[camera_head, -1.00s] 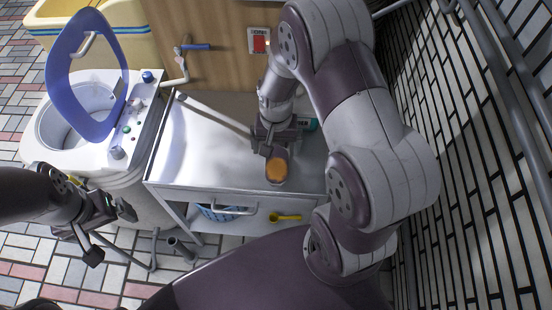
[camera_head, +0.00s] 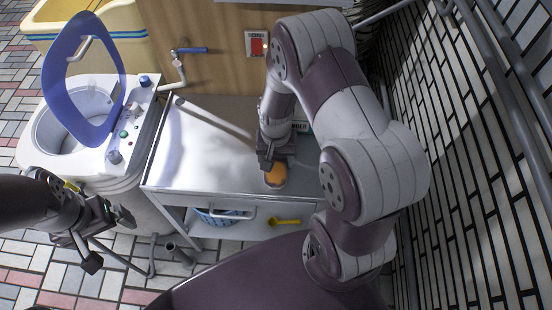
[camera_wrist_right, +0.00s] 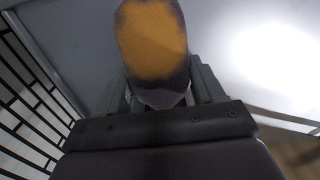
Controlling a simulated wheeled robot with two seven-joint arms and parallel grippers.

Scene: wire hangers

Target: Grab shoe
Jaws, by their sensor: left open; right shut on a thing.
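The shoe (camera_head: 275,175) shows in the head view as a small item with an orange inside, at the front of the metal table top. In the right wrist view the shoe (camera_wrist_right: 152,45) has an orange middle and a dark greyish rim, and it sits between the fingers. My right gripper (camera_head: 268,164) is shut on the shoe's near end; its fingers also show in the right wrist view (camera_wrist_right: 160,100). Whether the shoe touches the table is hard to tell. My left gripper (camera_head: 108,237) is open and empty at the lower left, away from the table.
The metal table (camera_head: 190,150) has clear room on its left. A washing machine (camera_head: 75,130) with a raised blue lid (camera_head: 62,65) stands to the left. A blue basket (camera_head: 222,215) and a yellow item (camera_head: 285,221) are on the lower shelf. A brick wall (camera_head: 480,170) bounds the right.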

